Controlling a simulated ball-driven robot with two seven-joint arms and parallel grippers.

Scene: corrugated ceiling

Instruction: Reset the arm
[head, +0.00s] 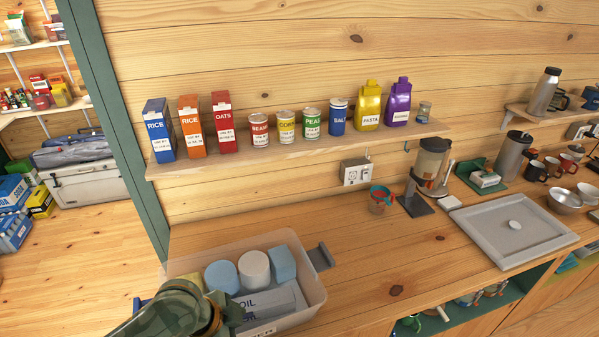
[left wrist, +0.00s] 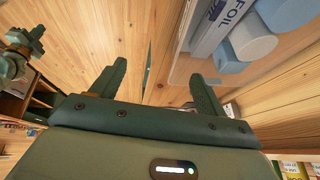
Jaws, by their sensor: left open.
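My left gripper (left wrist: 157,72) shows in the left wrist view with its two dark green fingers spread apart and nothing between them. Past the fingers are wooden boards, with a clear plastic bin (left wrist: 205,80) to the upper right. In the head view my left arm (head: 172,314) comes in at the bottom, in front of the bin (head: 316,293); its fingers cannot be made out there. A dark green jointed part (left wrist: 20,52) at the left of the wrist view looks like part of my right arm; its fingers are not clear.
The bin holds a foil box (head: 268,302) and blue and white rounded items. A shelf (head: 300,151) above the counter (head: 350,262) carries boxes, cans and bags. A blender (head: 428,165) and grey tray (head: 520,240) stand right. The counter's middle is clear.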

